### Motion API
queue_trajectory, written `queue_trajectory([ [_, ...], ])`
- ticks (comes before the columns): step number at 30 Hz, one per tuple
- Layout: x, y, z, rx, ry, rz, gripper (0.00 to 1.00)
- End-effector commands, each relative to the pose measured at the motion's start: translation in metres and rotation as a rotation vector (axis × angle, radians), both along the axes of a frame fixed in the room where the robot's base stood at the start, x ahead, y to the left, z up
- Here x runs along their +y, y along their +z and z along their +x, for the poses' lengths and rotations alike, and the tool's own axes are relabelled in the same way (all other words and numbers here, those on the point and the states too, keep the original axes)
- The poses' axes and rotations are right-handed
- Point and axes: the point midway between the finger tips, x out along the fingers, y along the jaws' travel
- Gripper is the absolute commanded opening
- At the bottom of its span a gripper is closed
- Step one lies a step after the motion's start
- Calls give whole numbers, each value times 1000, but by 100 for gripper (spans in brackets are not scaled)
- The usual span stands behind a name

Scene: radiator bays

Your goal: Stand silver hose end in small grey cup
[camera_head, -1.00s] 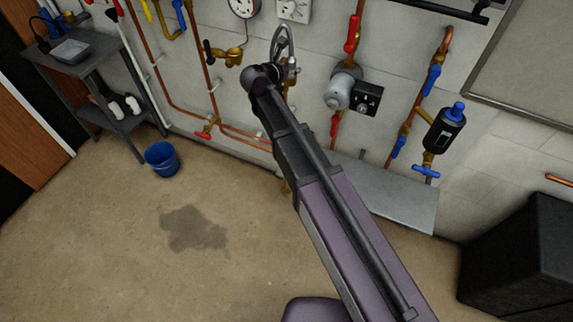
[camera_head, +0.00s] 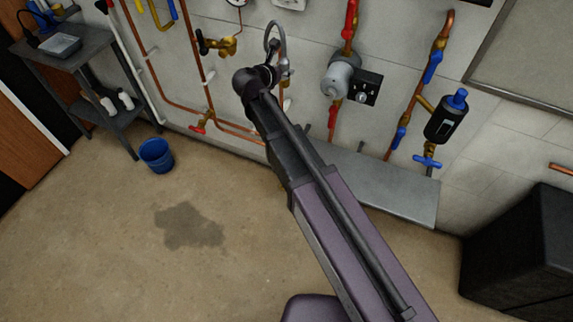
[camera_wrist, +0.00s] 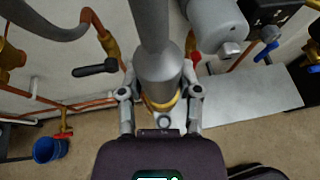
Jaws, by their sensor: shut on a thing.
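In the wrist view the silver hose end (camera_wrist: 160,70), a thick grey cylinder with a brass-coloured ring at its near end, sits between the two fingers of my gripper (camera_wrist: 160,93). My gripper is shut on it. In the head view my gripper (camera_head: 284,72) is in front of the pipe wall, mostly hidden behind my arm. A grey hose loop (camera_head: 275,27) rises above it. It also shows at the upper left of the wrist view (camera_wrist: 45,27). I cannot pick out the small grey cup in either view.
A grey shelf (camera_head: 390,190) juts out low on the wall. A grey pump (camera_head: 341,76), copper pipes (camera_head: 203,62) and blue-handled valves are close by. A blue bucket (camera_head: 157,156) stands on the floor. A dark cabinet (camera_head: 525,250) is at the right. The floor is open.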

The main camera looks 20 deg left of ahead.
Motion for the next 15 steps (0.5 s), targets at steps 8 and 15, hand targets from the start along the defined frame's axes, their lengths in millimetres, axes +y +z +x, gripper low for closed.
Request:
queue_trajectory([
  [8, -4, -56, -19, -1, 2, 1, 0],
  [15, -7, -96, -34, 0, 2, 0, 0],
])
